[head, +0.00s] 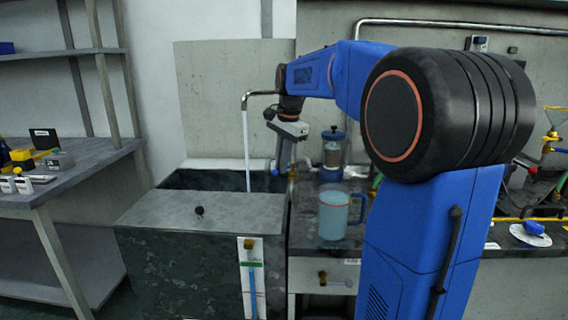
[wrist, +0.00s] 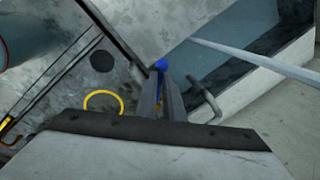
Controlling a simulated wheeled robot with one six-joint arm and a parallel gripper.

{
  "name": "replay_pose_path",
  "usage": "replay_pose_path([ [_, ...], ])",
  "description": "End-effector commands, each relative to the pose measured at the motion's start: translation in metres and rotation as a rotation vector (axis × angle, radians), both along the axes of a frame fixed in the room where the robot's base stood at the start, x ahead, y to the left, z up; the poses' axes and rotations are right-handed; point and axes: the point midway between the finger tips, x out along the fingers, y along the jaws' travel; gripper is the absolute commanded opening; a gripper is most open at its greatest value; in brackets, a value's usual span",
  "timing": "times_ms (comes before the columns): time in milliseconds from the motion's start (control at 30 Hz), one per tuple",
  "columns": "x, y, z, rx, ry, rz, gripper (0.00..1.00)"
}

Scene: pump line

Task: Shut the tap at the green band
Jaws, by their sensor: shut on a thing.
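My gripper (head: 281,168) points down at the right back edge of the dark tank (head: 140,248). In the wrist view its fingers (wrist: 162,95) are shut on the blue tap handle (wrist: 160,65), which is mostly hidden between them. A steady stream of water (head: 247,150) falls from the bent metal spout (head: 262,93) into the tank; the stream also crosses the wrist view (wrist: 255,60). On the tank front is a white level gauge (head: 244,282) with a green band (head: 250,263) near its top.
A clear blue jug (head: 333,215) stands on the counter right of the tank, with a blue-lidded canister (head: 332,155) behind it. The wrist view shows a yellow ring (wrist: 103,102) and a metal pipe (wrist: 207,100) near my fingers. A shelf bench (head: 60,180) stands left.

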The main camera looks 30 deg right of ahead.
Motion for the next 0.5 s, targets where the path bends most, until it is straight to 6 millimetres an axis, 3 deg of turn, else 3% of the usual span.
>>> replay_pose_path([
  [467, -0.0011, 0.0067, -0.0035, 0.013, 0.012, -0.009, 0.0],
  [500, -0.0011, 0.0067, -0.0035, 0.013, 0.012, -0.008, 0.15],
])
